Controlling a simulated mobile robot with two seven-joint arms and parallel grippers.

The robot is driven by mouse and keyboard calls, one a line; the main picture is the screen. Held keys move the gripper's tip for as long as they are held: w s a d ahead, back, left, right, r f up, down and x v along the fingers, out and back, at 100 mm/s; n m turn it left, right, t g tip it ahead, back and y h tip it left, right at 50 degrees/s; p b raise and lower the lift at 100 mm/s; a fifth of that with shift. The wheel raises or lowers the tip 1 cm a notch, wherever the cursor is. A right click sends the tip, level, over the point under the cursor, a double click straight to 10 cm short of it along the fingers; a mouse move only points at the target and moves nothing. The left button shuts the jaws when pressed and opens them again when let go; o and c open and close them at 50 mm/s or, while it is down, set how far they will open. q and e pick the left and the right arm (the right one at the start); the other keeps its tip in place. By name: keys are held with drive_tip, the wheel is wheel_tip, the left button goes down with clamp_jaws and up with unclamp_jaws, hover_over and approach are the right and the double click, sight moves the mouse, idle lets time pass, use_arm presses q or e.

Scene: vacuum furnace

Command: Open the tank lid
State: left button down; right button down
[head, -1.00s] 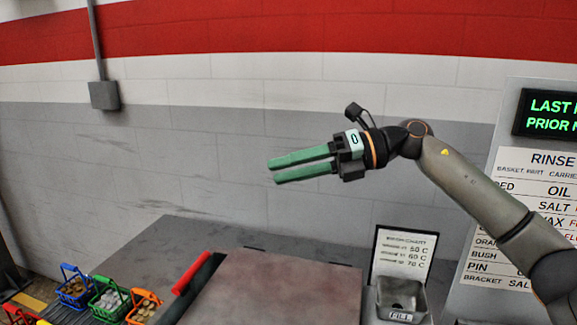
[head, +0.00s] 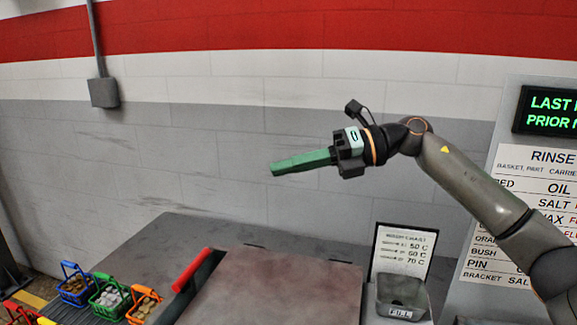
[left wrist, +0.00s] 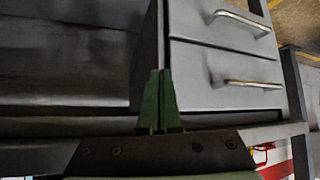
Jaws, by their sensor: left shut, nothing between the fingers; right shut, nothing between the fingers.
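The tank lid (head: 285,285) is a flat brownish-grey panel in the lower middle of the head view. It looks closed. A red handle bar (head: 192,270) runs along its left side. My right gripper (head: 275,170) is shut and empty, held in the air above and behind the lid, with its green fingers pointing left. It touches nothing. My left gripper is not in the head view. In the left wrist view its green fingers (left wrist: 160,100) are shut and empty in front of a grey drawer cabinet.
Blue, green and orange baskets (head: 108,297) of parts stand at lower left. A small metal bin (head: 401,296) and a temperature sign (head: 402,250) stand right of the lid. A rinse chart (head: 525,215) is at far right. Drawers with metal handles (left wrist: 250,83) show in the left wrist view.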

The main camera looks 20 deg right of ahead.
drive_tip(key=c, duration=1.6)
unclamp_jaws()
drive_tip(key=c, duration=0.9)
unclamp_jaws()
drive_tip(key=shift+d, duration=0.1)
drive_tip(key=b+v, duration=0.1)
drive_tip(key=v, duration=0.6)
drive_tip(key=shift+s+d+r, duration=0.1)
drive_tip(key=shift+d, duration=0.05)
